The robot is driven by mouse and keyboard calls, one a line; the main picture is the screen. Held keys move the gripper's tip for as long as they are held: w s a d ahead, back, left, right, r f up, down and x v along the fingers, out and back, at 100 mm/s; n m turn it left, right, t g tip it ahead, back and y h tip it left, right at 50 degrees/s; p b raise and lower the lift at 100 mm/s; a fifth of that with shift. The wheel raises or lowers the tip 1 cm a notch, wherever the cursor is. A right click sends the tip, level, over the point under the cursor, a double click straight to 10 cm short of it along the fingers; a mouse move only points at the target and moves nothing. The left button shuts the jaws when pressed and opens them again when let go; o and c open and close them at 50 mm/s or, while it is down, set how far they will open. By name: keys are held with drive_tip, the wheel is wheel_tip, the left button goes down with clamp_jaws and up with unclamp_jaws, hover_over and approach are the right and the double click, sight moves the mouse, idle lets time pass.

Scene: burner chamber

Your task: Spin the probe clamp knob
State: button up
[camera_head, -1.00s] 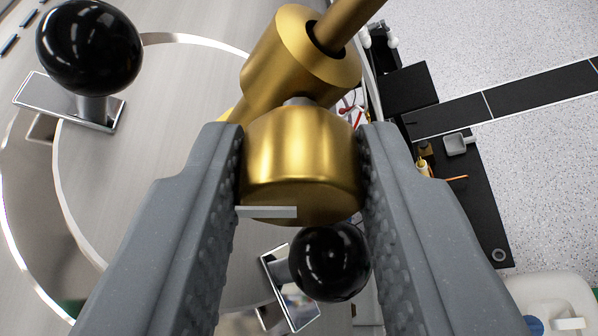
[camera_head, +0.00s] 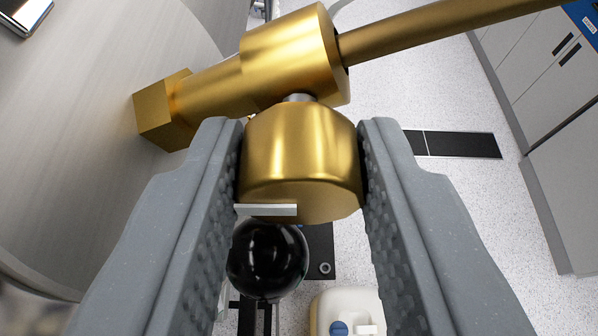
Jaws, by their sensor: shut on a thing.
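The probe clamp knob (camera_head: 300,155) is a gold cylinder with a small flat silver bar across its lower edge. My gripper (camera_head: 302,165) is shut on it, with one grey textured finger on each side. Behind the knob, a short grey stem joins it to the gold clamp body (camera_head: 290,60). A gold rod (camera_head: 440,28) runs out of the clamp to the upper right.
A black ball handle (camera_head: 267,258) is just below the knob, close to the left finger. A white container (camera_head: 346,310) stands on the floor below. Grey cabinets (camera_head: 555,90) stand at the right, with speckled floor between.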

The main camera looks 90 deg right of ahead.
drive_tip(key=n+p, duration=0.1)
drive_tip(key=g+p, duration=0.1)
drive_tip(key=p, duration=0.1)
drive_tip(key=n+p, duration=0.1)
drive_tip(key=p, duration=0.1)
drive_tip(key=shift+w+a+r+n+g, duration=0.1)
drive_tip(key=shift+w+r+n+g, duration=0.2)
drive_tip(key=shift+g, duration=0.1)
drive_tip(key=shift+f+n+g+h+p, duration=0.1)
drive_tip(key=shift+n+g+h+p, duration=0.4)
drive_tip(key=shift+p, duration=0.55)
drive_tip(key=o, duration=1)
drive_tip(key=shift+f, duration=0.15)
drive_tip(key=shift+c, duration=0.2)
